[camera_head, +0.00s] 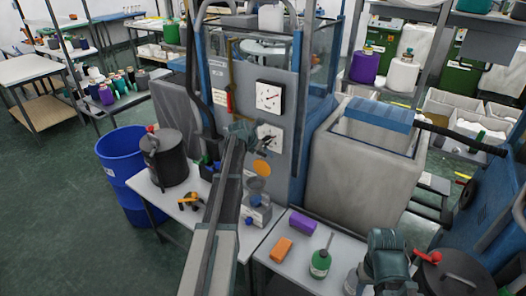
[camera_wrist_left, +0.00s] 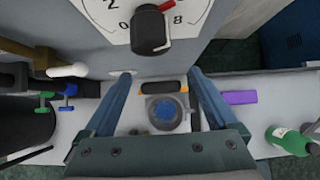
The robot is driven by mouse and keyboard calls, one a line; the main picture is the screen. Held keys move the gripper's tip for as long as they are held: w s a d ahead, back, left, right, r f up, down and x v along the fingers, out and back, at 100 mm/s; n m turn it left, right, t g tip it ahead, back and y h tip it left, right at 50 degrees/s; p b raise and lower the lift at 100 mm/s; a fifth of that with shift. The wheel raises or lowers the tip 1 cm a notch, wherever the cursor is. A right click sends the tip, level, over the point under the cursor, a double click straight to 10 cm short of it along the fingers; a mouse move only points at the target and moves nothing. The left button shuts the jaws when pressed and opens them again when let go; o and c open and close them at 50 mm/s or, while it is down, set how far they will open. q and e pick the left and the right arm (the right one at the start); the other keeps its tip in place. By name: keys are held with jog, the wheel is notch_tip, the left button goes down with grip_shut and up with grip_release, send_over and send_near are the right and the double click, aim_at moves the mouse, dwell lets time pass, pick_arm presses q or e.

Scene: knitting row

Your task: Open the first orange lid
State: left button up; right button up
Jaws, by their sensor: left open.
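The orange lid (camera_head: 261,168) is a round disc that stands upright above the hopper (camera_head: 257,187) of a small machine on the front table. In the left wrist view the lid (camera_wrist_left: 188,89) shows nearly edge-on, behind the round opening (camera_wrist_left: 163,113), where blue contents are visible. My left gripper (camera_head: 240,130) is in front of the grey panel, above and left of the lid. In the left wrist view its fingers (camera_wrist_left: 158,76) are wide apart with nothing held. My right gripper (camera_head: 385,246) is at the lower right, apart from the lid; its jaws are unclear.
Dials (camera_head: 269,96) and a knob (camera_wrist_left: 150,30) are on the panel close to my left gripper. A dark pot (camera_head: 165,160) stands left. A purple block (camera_head: 302,222), an orange block (camera_head: 282,250) and a green bottle (camera_head: 320,262) are on the right table.

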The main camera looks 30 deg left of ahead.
pick_arm(q)
jog(key=p+v, duration=0.8)
jog(key=v, duration=0.4)
jog(key=shift+p, duration=0.35)
pick_arm(e)
notch_tip(320, 180, up, 10)
jog(key=shift+f, duration=0.25)
pick_arm(q)
jog(key=shift+w, duration=0.1)
jog(key=shift+d, duration=0.1)
